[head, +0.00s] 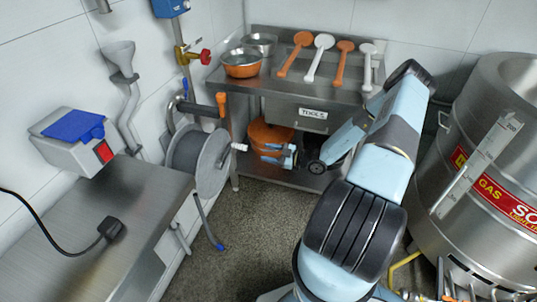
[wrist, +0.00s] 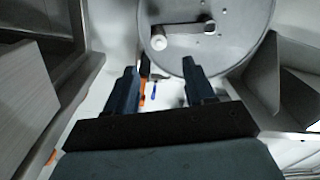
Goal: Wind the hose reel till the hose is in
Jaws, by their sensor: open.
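The hose reel (head: 202,160) is a grey drum on the left wall, with a round side plate facing the room. Its crank has a pale knob (head: 239,147) sticking out to the right. A grey hose with a blue end (head: 219,245) hangs below the reel toward the floor. My gripper (head: 268,154) is to the right of the knob, apart from it. In the wrist view the reel's plate (wrist: 225,35) fills the top, with the crank knob (wrist: 159,42) just beyond the gap between my open, empty fingers (wrist: 163,72).
A steel bench (head: 105,225) with a switch box is at the left. A steel table (head: 300,90) with bowls and ladles stands behind, an orange pot (head: 268,135) on its lower shelf. A large steel vessel (head: 490,160) is at the right. Speckled floor lies open between.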

